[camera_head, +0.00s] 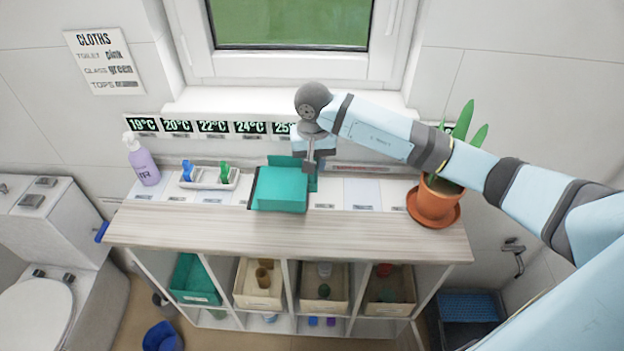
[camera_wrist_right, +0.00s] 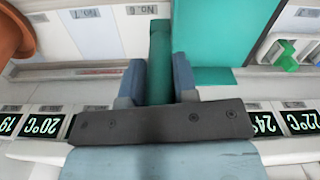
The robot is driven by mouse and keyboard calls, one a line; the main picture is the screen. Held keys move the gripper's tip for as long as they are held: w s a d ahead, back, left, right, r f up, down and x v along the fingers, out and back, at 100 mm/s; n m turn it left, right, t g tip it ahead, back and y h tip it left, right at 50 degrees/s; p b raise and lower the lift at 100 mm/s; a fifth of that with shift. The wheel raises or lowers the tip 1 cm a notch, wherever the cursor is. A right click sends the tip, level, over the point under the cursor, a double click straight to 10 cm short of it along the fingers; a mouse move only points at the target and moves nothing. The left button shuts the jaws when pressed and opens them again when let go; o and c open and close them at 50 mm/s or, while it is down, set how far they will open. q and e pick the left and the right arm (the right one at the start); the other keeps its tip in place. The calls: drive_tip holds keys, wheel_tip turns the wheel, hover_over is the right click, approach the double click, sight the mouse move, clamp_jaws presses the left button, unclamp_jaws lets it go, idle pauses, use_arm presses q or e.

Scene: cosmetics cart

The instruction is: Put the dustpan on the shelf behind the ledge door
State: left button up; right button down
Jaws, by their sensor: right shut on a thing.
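The teal dustpan (camera_head: 283,188) lies at the back of the wooden counter, over the row of white labelled panels, with a dark edge at its left. My right gripper (camera_head: 311,165) reaches down to its right part and is shut on an upright teal piece that looks like its handle. In the right wrist view this teal piece (camera_wrist_right: 160,60) stands between the two fingers (camera_wrist_right: 158,85), and the broad teal pan (camera_wrist_right: 215,35) is beside it. I cannot tell which panel is the ledge door. My left gripper is not in view.
A lilac pump bottle (camera_head: 145,163) and a white tray (camera_head: 210,180) with blue and green items stand left. A potted plant (camera_head: 436,203) stands right, under my arm. Bins (camera_head: 258,285) fill the cubbies below. The counter front (camera_head: 290,232) is clear.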

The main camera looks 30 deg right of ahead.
sight(313, 183)
drive_tip(key=shift+f+p, duration=0.4)
drive_tip(key=shift+f, duration=3)
drive_tip(key=shift+f, duration=0.15)
drive_tip(key=c, duration=0.9)
unclamp_jaws()
